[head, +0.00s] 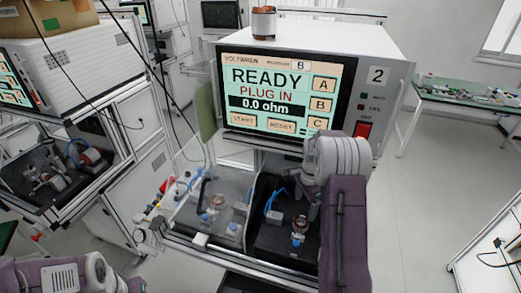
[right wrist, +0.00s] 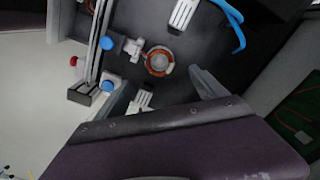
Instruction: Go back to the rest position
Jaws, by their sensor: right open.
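My right arm reaches down in front of the test machine (head: 390,75), and its right gripper (head: 309,207) is over the dark fixture bay (head: 268,240). In the right wrist view the jaws are apart with nothing held between them. A small stator with a copper-coloured ring (head: 298,226) sits in the bay below the gripper. It also shows in the right wrist view (right wrist: 159,61), just beyond the fingers and apart from them. My left arm shows only at the bottom left of the head view; its gripper is out of sight.
The machine's screen (head: 285,95) reads READY, PLUG IN, 0.0 ohm. Another copper-wound stator (head: 264,22) stands on top of the machine. A clear-covered bay (head: 205,205) lies left of the dark one. A second test station (head: 70,75) stands at the left. Open floor lies to the right.

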